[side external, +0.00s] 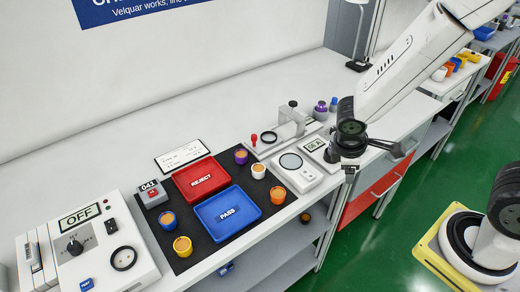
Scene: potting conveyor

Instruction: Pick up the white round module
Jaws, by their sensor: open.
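The white round module (258,171) stands upright on the black mat (226,247), near its right back corner. It is a small white cup with a tan top. A purple module (241,157) is just behind it to the left, and an orange module (277,195) is in front to the right. My gripper (349,172) is open, well to the right of the white module and apart from it, near the bench's front edge. Its fingers are small and partly hidden in this view.
The red REJECT tray (201,180) and blue PASS tray (227,213) lie left of the module.

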